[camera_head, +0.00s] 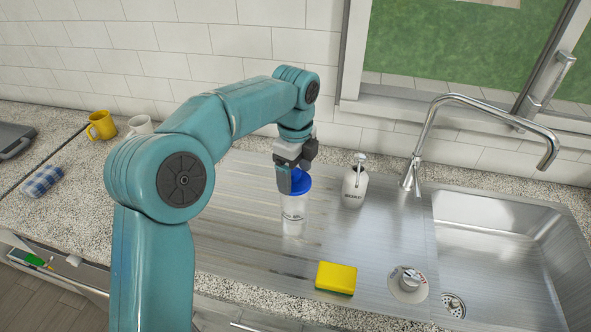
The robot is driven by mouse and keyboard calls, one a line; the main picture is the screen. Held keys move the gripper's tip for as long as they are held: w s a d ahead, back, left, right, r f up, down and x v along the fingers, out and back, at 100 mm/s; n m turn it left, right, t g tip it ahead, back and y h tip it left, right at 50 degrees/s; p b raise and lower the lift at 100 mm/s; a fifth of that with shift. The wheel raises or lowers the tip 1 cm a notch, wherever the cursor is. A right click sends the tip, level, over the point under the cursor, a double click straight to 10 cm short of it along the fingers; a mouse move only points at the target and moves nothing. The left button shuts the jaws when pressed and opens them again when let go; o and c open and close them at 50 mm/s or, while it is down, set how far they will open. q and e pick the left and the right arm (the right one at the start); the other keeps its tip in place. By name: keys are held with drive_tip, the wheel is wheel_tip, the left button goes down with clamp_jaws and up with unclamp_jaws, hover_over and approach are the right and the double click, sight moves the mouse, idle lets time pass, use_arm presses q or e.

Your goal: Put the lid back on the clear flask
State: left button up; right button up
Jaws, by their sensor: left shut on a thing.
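The clear flask (293,212) stands upright on the metal drainboard, left of the soap dispenser. The blue lid (301,181) is at the top of the flask, directly over its mouth. Whether it is fully seated I cannot tell. My left gripper (292,184) reaches down from above and is shut on the lid. Its fingers hide part of the lid's left side. My right gripper is not in view.
A white soap dispenser (354,186) stands close right of the flask. A yellow sponge (336,277) lies in front. The faucet (418,160) and sink basin (510,245) are to the right. Mugs (101,125) and a checked cloth (42,181) are far left. The drainboard (230,235) left of the flask is clear.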

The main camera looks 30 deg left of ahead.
use_arm(q)
drive_tip(key=shift+p, duration=0.3)
drive_tip(key=shift+d+f, duration=0.1)
idle(1.1)
drive_tip(key=shift+p, duration=0.35)
idle(0.5)
drive_tip(key=o, duration=0.9)
